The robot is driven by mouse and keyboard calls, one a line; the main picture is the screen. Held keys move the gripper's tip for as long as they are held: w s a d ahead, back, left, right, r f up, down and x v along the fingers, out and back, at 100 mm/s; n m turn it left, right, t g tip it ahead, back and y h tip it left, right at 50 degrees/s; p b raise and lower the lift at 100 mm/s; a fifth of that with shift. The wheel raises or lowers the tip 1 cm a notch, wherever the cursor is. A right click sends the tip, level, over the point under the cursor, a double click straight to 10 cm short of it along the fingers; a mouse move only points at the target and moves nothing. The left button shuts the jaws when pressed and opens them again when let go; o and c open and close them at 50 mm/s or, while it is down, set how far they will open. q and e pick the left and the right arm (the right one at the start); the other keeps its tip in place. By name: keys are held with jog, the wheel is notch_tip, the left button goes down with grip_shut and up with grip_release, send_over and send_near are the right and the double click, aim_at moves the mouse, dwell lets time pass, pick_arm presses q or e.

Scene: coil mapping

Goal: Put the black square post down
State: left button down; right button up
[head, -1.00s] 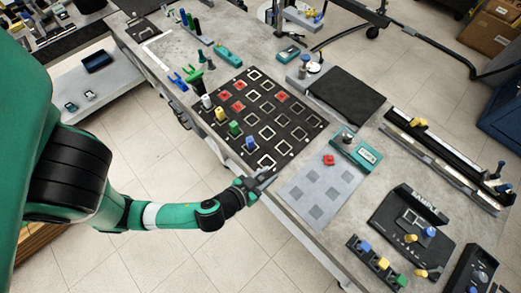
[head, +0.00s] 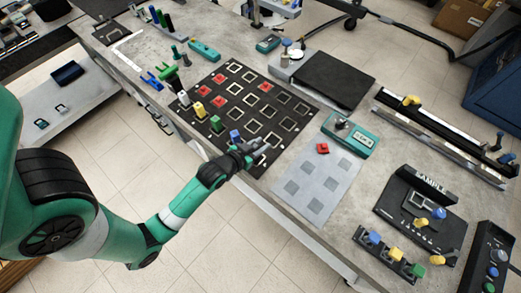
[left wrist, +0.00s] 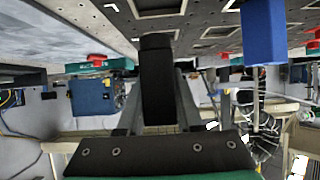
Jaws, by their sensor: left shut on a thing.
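My left gripper (head: 260,150) is over the near corner of the black board (head: 282,138), just right of the blue post (head: 235,137). In the left wrist view it is shut on the black square post (left wrist: 157,85), which stands between its two fingers. The board is at the top of that view, and the post's far end is close to it; I cannot tell whether they touch. In the head view the gripper mostly hides the post. The blue post also shows in the left wrist view (left wrist: 263,32). My right gripper is not in view.
Green (head: 216,124), yellow (head: 199,109) and white (head: 184,97) posts line the board's near-left edge beyond the blue one. Several red pieces (head: 221,101) sit among the board's square outlines. A grey mat (head: 313,180) and a teal meter (head: 350,135) are to the right.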

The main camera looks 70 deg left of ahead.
pick_arm(q)
jog(key=shift+w+a+f, duration=0.1)
jog(key=shift+a+f, duration=0.1)
jog(key=shift+f, duration=0.05)
jog(key=shift+w+a+f+b, duration=0.15)
jog(key=shift+f+b, duration=0.25)
jog(key=shift+f, duration=0.55)
jog(key=shift+s+a+f+b, duration=0.1)
jog(key=shift+f+b, duration=0.3)
jog(key=shift+f, duration=0.5)
jog(key=shift+f, duration=0.15)
jog(key=c, duration=0.6)
grip_release()
jog(key=shift+o, duration=0.2)
